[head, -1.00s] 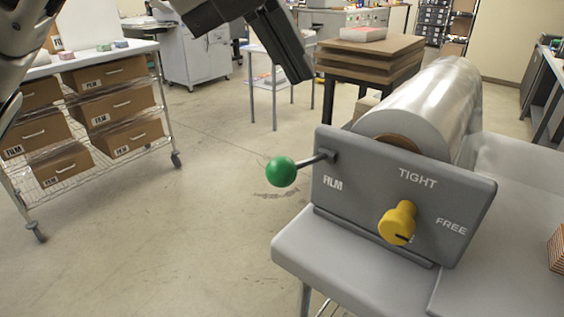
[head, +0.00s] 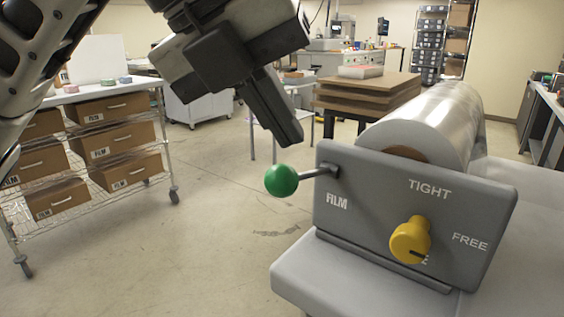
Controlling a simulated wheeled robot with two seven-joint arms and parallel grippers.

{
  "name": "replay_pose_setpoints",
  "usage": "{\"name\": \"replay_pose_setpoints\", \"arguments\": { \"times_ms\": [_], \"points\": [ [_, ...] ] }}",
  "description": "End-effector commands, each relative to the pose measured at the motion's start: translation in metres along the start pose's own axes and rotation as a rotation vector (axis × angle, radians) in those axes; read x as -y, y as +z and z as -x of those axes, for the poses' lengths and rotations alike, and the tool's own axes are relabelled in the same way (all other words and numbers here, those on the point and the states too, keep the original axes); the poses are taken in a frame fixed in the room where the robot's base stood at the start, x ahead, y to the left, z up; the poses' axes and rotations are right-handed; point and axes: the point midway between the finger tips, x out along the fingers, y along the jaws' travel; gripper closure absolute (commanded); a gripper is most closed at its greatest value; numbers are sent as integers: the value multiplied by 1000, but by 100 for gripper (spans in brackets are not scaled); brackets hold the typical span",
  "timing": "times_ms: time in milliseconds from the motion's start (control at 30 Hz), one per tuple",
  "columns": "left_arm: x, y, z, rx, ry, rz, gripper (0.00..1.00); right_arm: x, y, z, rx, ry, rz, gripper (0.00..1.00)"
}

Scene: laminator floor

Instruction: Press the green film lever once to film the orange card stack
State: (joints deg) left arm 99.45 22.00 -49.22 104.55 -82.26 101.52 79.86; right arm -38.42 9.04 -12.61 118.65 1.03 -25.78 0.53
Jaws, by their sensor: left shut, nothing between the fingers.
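The green film lever (head: 281,180) is a green ball on a dark rod that sticks out to the left from a grey panel (head: 335,225), above the word FILM. My left gripper (head: 288,139) is shut and empty, pointing down. Its fingertips appear just above the green ball, with a small gap in the picture; I cannot tell the depth between them. A clear film roll (head: 440,120) lies behind the panel. The orange card stack is not in view now. My right gripper is not in view.
A yellow knob (head: 410,240) sits on the panel among the labels TIGHT and FREE. A grey machine bed (head: 340,285) lies below. A wire cart (head: 150,95) with several FILM boxes stands left. Stacked brown boards (head: 365,92) stand behind. The floor between is clear.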

Motion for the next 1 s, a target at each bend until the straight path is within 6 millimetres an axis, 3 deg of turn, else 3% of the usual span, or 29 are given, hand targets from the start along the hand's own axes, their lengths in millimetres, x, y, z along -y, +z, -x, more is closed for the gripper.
{"name": "replay_pose_setpoints", "arguments": {
  "times_ms": [1000],
  "points": [
    [0, 0, 0, 0, 0, 0, 100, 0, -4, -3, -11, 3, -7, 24]
  ]
}}
